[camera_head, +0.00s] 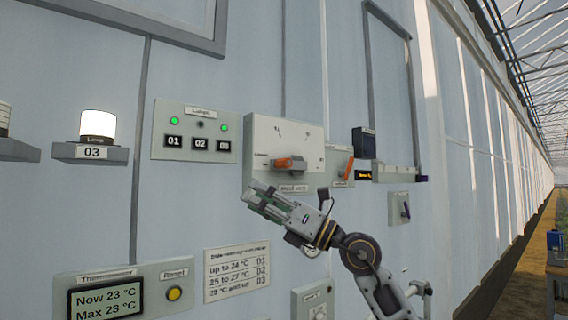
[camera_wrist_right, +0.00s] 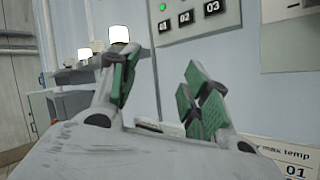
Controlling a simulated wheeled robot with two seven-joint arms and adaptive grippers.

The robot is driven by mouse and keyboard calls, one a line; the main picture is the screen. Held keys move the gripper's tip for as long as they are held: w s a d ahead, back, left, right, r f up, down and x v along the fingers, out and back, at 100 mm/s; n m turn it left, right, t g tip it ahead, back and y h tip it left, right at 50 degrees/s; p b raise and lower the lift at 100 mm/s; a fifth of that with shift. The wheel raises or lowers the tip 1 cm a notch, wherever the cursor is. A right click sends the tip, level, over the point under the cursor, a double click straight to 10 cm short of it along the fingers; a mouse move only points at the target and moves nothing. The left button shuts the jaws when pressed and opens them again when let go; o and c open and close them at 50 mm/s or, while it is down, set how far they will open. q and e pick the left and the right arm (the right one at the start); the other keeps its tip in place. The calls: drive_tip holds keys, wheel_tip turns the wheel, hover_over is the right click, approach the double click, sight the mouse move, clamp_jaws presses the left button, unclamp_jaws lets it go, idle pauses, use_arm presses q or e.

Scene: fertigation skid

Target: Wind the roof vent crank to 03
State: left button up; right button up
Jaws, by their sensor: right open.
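The roof vent crank (camera_head: 290,163) has an orange handle with a grey end on a pale panel (camera_head: 262,133) in the head view. The handle points left, and the small marks around it are too blurred to read. My right gripper (camera_head: 254,197) is just below and left of the crank, apart from it, with its fingers pointing left. In the right wrist view my right gripper (camera_wrist_right: 160,88) is open, with green pads spread and nothing between them. The crank does not show there. My left gripper is not in view.
A panel (camera_head: 196,131) with two green lights and 01, 02, 03 is left of the crank. A lit lamp (camera_head: 97,126) marked 03 stands on a shelf. A thermometer (camera_head: 108,298) reads Now 23, Max 23. A temperature chart (camera_head: 237,271) hangs below my gripper. An orange lever (camera_head: 349,168) is right.

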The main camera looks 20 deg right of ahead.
drive_tip(key=r+h, duration=0.1)
drive_tip(key=m+t+h, duration=0.3)
drive_tip(key=t+h, duration=0.2)
drive_tip(key=h, duration=0.7)
approach(289, 161)
drive_tip(key=shift+s+d+r, duration=0.2)
drive_tip(key=shift+s+r, duration=0.05)
drive_tip(key=shift+s, duration=0.45)
drive_tip(key=shift+w+a, duration=0.1)
drive_tip(key=p+x, duration=0.1)
drive_tip(key=x, duration=0.5)
drive_tip(key=p+x, duration=0.2)
drive_tip(key=x, duration=0.4)
drive_tip(key=shift+w+f, duration=0.15)
drive_tip(key=shift+f, duration=0.05)
drive_tip(key=shift+w+a+p, duration=0.1)
drive_tip(key=shift+w+p, duration=0.3)
drive_tip(key=shift+w, duration=0.1)
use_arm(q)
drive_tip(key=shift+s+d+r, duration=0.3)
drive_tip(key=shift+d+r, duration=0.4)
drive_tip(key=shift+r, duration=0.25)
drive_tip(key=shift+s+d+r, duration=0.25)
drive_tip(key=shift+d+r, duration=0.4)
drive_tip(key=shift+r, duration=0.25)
use_arm(e)
drive_tip(key=shift+w, duration=0.15)
